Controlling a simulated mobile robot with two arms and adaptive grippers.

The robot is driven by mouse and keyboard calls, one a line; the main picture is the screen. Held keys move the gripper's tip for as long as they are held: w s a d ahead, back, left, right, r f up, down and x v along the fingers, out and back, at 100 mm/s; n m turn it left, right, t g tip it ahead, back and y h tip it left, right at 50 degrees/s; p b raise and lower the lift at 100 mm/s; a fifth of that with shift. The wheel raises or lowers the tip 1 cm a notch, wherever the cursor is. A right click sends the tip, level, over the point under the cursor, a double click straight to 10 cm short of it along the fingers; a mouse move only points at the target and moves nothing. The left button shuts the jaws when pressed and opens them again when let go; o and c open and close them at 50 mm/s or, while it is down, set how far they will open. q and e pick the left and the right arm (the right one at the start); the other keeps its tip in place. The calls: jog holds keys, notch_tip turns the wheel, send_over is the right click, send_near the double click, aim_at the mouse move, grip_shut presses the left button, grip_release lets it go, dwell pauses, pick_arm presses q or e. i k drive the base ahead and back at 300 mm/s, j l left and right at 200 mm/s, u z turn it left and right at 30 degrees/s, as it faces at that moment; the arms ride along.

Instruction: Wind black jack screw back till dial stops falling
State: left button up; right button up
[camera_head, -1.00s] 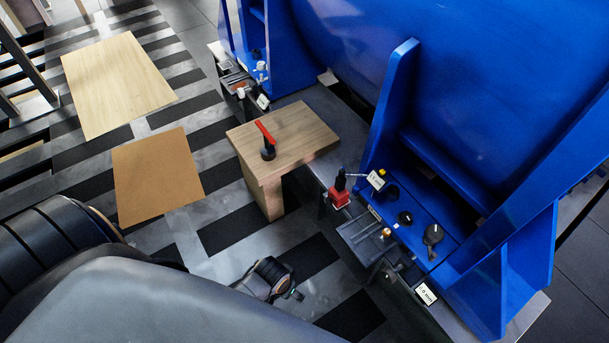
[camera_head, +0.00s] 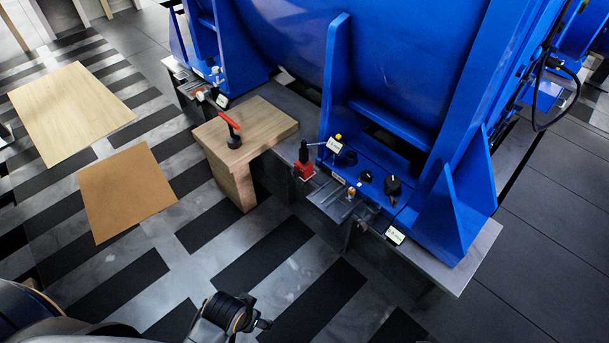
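On the blue machine foot (camera_head: 366,198) sit a black round knob (camera_head: 366,177) and a larger black round piece (camera_head: 393,186) with a small pale mark. I cannot tell which is the jack screw or the dial, and no reading is legible. A red block with a black upright body (camera_head: 304,164) stands at the foot's left edge; a thin bar runs from it toward a white tag (camera_head: 334,146). The end of my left arm (camera_head: 262,323) is low in the picture, well apart from the machine; its fingers are not clear. My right gripper is not in view.
A wooden bench (camera_head: 262,130) with a red-handled black tool (camera_head: 231,131) adjoins the machine's grey base plate (camera_head: 452,264). A small metal tray (camera_head: 333,199) projects from the plate. A brown board (camera_head: 126,192) and a pale board (camera_head: 72,112) lie left. The striped floor in front is clear.

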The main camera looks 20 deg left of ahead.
aim_at(392, 183)
jog(key=i+l+u, duration=0.1)
jog(key=i, duration=0.15)
jog(key=i+u, duration=0.15)
jog(key=u, duration=0.25)
jog(key=i+j+u, duration=0.1)
jog(key=u, duration=0.3)
jog(key=i+u, duration=0.15)
jog(key=u, duration=0.3)
jog(key=i+u, duration=0.15)
jog(key=i, duration=0.35)
